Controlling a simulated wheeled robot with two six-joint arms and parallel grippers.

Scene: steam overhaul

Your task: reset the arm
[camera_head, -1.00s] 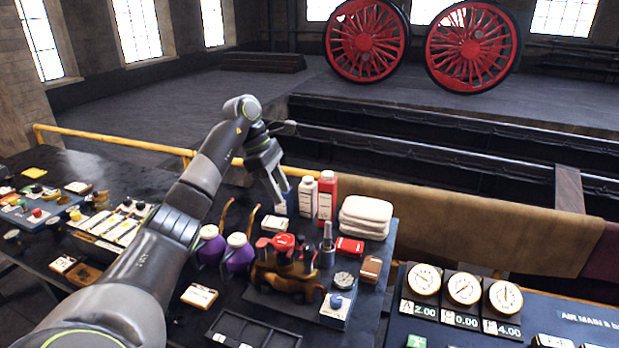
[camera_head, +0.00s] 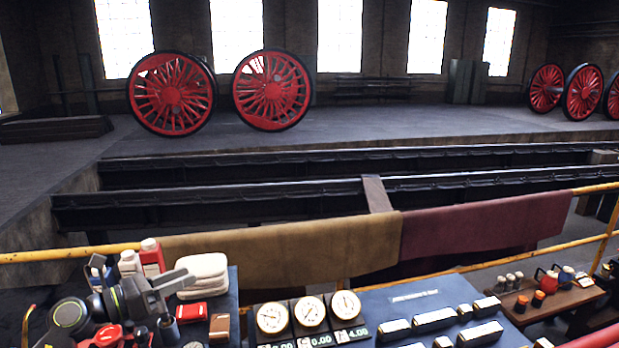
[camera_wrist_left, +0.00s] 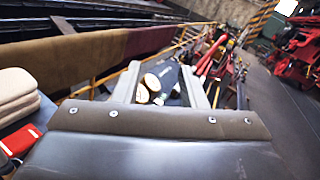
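My left gripper (camera_head: 178,287) is at the lower left of the head view, above the blue mat with bottles and cloths, pointing right. Its two fingers stand apart with nothing between them in the left wrist view (camera_wrist_left: 163,80). The dark left wrist (camera_head: 72,315) shows beside it; most of the arm is below the frame. My right arm and gripper are not in view.
Folded white cloths (camera_head: 203,268) and a red box (camera_head: 191,313) lie close by the left gripper. A red bottle (camera_head: 152,257) stands behind it. Gauges (camera_head: 310,311) stand to the right. A yellow rail (camera_head: 70,256) with hanging cloths (camera_head: 270,254) runs behind.

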